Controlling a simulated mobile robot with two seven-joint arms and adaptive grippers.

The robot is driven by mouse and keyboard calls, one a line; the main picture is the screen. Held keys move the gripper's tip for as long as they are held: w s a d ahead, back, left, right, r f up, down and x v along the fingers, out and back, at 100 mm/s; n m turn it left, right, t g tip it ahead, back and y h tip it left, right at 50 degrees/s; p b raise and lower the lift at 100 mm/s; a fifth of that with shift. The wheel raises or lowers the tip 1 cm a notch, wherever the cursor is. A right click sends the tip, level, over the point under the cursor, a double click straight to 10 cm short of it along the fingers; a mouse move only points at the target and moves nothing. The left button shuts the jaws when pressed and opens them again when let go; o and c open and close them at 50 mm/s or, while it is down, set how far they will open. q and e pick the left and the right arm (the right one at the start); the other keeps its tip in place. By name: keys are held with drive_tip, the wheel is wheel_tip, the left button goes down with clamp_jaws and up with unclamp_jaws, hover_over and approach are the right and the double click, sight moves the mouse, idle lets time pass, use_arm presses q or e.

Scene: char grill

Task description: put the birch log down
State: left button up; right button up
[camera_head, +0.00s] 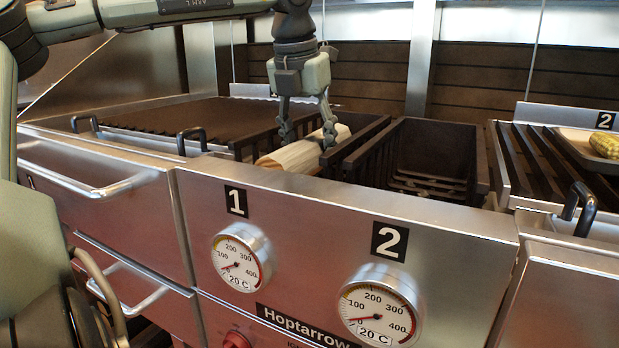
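The birch log (296,157) is pale and lies at a slant in the left dark slatted box, behind the front panel's number 1. Its near end is close to the box's front edge, and whether its underside touches the box floor is hidden. My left gripper (308,138) reaches down from above with one finger on each side of the log, and it looks shut on it. My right gripper is not in view.
A second dark slatted box (430,160) right of the first looks empty, with a grate at its bottom. A grill (535,165) at the right has a black handle (580,208) and a tray with corn (606,145). Dials marked 1 (240,258) and 2 (380,308) stick out in front.

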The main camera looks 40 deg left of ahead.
sight(304, 139)
use_arm(q)
drive_tip(key=shift+f, duration=2.7)
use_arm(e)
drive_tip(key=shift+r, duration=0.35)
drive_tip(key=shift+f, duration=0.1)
use_arm(q)
drive_tip(key=o, duration=1.2)
drive_tip(key=shift+f, duration=0.1)
drive_tip(key=o, duration=0.4)
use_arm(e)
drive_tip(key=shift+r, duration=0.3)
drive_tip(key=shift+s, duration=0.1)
use_arm(q)
drive_tip(key=v, duration=1.1)
drive_tip(key=shift+s+d+r, duration=0.1)
drive_tip(key=shift+s+r, duration=0.1)
drive_tip(key=shift+r, duration=0.4)
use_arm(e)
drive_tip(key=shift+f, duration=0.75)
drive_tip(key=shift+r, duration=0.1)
